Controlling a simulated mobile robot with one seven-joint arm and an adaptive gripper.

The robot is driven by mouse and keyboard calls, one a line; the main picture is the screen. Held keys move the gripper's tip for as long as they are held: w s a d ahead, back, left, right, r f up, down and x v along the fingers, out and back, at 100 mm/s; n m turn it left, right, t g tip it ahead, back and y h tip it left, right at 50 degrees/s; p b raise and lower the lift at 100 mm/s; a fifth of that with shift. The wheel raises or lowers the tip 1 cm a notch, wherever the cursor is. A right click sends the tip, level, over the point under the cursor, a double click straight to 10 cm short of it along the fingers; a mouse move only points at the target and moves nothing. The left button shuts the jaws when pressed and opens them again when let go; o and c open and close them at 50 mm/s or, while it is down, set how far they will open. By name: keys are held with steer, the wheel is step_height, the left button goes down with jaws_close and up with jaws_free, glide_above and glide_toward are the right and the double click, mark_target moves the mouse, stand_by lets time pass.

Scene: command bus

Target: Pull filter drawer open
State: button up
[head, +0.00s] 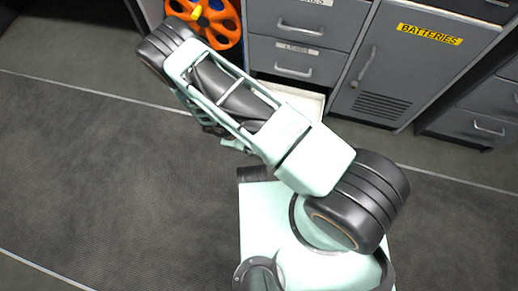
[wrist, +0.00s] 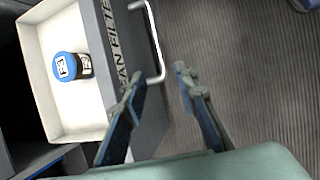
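The filter drawer stands open in the wrist view, with a white inside (wrist: 45,35) and a grey front labelled "...AN FILTER" (wrist: 112,35). Its light bar handle (wrist: 158,50) juts from the front. A small canister with a blue lid (wrist: 68,68) lies inside. My gripper (wrist: 158,76) is open, with its two fingers apart and nothing seen between them. Its fingertips are close to the lower end of the handle; I cannot tell if they touch it. In the head view, part of the white drawer inside (head: 302,101) shows behind my arm, which hides the gripper.
Grey drawers (head: 298,30) stand above the open drawer in the head view. A closed "BATTERIES" cabinet (head: 405,75) is to the right. An orange reel (head: 215,25) is at the upper left. The dark ribbed floor (head: 90,170) is clear on the left.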

steer(key=shift+v, duration=1.65)
